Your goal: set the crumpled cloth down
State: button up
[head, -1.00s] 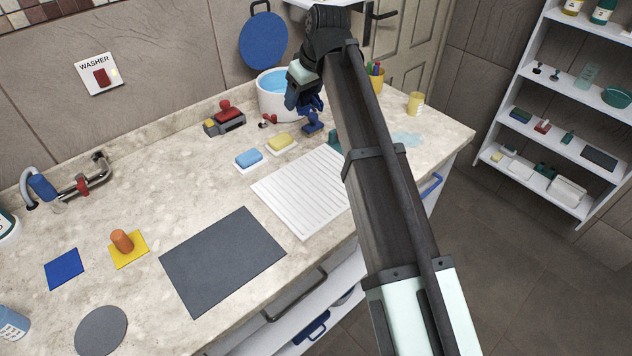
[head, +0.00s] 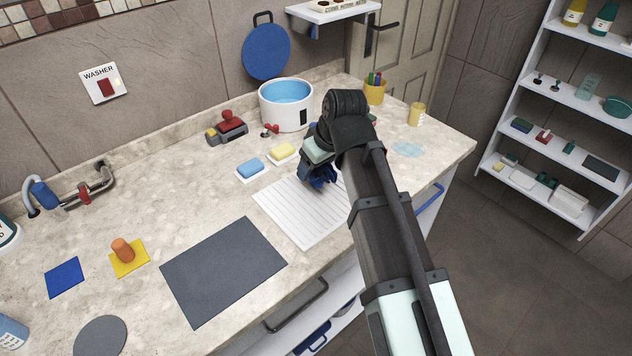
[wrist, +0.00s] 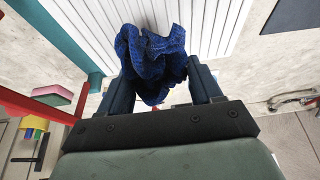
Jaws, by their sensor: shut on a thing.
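The crumpled cloth (wrist: 150,60) is dark blue and bunched up between the two fingers of my gripper (wrist: 163,88) in the wrist view. My gripper is shut on it. In the head view the gripper (head: 318,178) and the blue cloth (head: 320,180) are at the upper right part of the white ribbed drainboard (head: 295,215). The cloth is over the drainboard; whether it touches the surface I cannot tell. My arm hides the drainboard's right side in the head view.
Blue (head: 251,168) and yellow (head: 283,152) sponges lie on white dishes left of the gripper. A white pot of water (head: 268,108) stands behind. A dark grey mat (head: 222,270) lies to the left of the drainboard. The ribbed surface at front left is clear.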

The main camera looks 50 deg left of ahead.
aim_at(316, 191)
jog(key=shift+f, duration=2.7)
jog(key=o, duration=1)
jog(key=shift+f, duration=0.15)
jog(key=shift+o, duration=0.2)
jog(key=v, duration=1.2)
